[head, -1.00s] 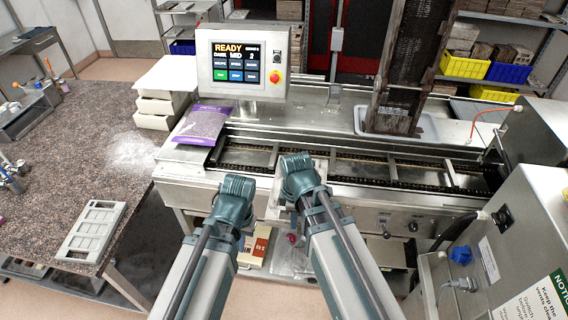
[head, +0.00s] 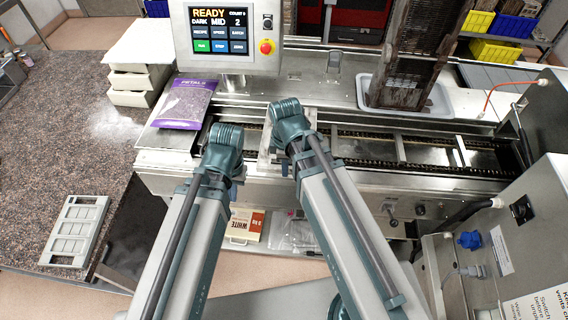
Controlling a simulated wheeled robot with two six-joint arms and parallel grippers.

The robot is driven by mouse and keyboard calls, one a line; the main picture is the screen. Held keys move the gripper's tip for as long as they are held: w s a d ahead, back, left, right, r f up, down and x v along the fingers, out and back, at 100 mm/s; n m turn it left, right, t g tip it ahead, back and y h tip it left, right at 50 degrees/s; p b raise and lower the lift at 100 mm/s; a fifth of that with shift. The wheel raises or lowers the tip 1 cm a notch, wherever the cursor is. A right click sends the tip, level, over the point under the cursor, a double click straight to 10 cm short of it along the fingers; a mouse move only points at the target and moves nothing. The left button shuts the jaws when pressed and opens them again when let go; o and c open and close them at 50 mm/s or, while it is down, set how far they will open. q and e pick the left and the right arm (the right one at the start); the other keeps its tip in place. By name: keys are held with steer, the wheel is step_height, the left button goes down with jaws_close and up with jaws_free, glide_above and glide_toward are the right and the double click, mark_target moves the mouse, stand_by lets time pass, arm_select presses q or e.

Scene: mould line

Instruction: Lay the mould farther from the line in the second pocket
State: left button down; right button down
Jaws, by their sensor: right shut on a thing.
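A light grey mould (head: 74,232) with rectangular openings lies flat near the front edge of the stone table at the left. My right gripper (head: 277,146) is over the left part of the line and shut on a pale flat piece (head: 266,157), probably a mould. My wrist hides most of that piece, and I cannot tell whether it touches the line. My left gripper (head: 222,150) is beside it to the left, at the line's left end; its fingers are hidden behind its wrist. The line (head: 430,152) has crossbars dividing it into pockets.
A purple petals bag (head: 186,102) lies at the line's left end, under the control screen (head: 225,40). White stacked trays (head: 138,78) stand on the table's back corner. A tall dark rack (head: 408,60) stands in a tray behind the line. A steel cabinet (head: 520,230) bounds the right.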

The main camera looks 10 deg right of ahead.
steer(key=shift+w+d+f+b, duration=0.15)
steer(key=shift+w+d, duration=0.75)
steer(key=shift+d, duration=0.05)
steer(key=shift+w+d+f+b, duration=0.15)
steer(key=shift+w+d+f, duration=0.05)
steer(key=shift+w+d, duration=0.7)
steer(key=shift+w+d+f+b, duration=0.15)
steer(key=shift+w+d, duration=0.75)
steer(key=shift+d, duration=0.05)
steer(key=shift+f, duration=0.15)
step_height(320, 180, down, 8)
steer(key=b, duration=0.8)
steer(key=shift+r, duration=0.2)
steer(key=c, duration=0.9)
jaws_free()
